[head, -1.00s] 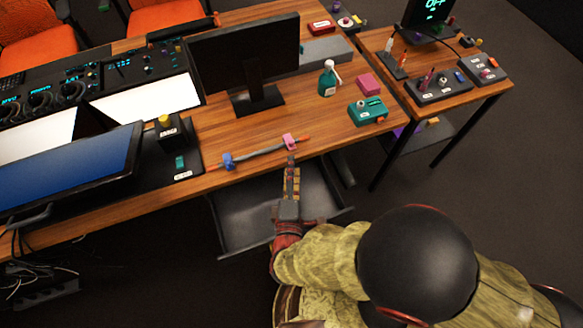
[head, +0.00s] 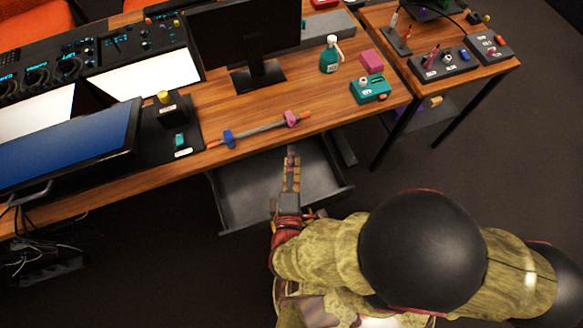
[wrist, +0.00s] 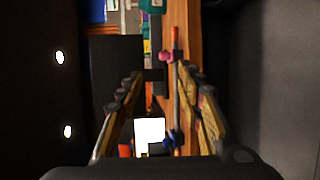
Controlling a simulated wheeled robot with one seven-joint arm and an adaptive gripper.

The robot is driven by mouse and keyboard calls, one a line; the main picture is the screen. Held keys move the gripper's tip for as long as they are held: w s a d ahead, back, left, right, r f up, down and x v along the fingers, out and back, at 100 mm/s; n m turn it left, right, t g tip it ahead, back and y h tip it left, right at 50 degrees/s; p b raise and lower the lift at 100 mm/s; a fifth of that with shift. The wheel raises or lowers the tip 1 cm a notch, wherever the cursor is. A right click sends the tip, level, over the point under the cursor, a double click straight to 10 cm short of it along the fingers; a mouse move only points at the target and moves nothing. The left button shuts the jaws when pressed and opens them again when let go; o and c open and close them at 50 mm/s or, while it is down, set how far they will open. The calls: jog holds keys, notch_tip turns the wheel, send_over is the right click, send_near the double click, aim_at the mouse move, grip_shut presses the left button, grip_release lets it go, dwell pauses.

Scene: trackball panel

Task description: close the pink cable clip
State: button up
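The pink cable clip (head: 291,119) sits on a grey cable (head: 258,131) with orange ends, near the desk's front edge. Whether its jaw is open or closed is too small to tell. A blue clip (head: 229,138) sits on the same cable to the left. My gripper (head: 291,152) is in front of the desk edge, over the open drawer, apart from the pink clip. In the wrist view my gripper (wrist: 158,75) has its fingers spread with nothing held. The pink clip (wrist: 167,56) and blue clip (wrist: 172,138) both show beyond the fingers.
An open dark drawer (head: 250,198) juts out below the desk. A monitor (head: 258,75), a green spray bottle (head: 331,55), a pink block (head: 371,61) and a teal device (head: 371,90) stand behind the cable. Bare wood (head: 310,95) surrounds the pink clip.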

jog(key=shift+s+a+r, duration=0.1)
jog(key=shift+s, duration=0.7)
jog(key=shift+s+a+r, duration=0.1)
jog(key=shift+s, duration=0.65)
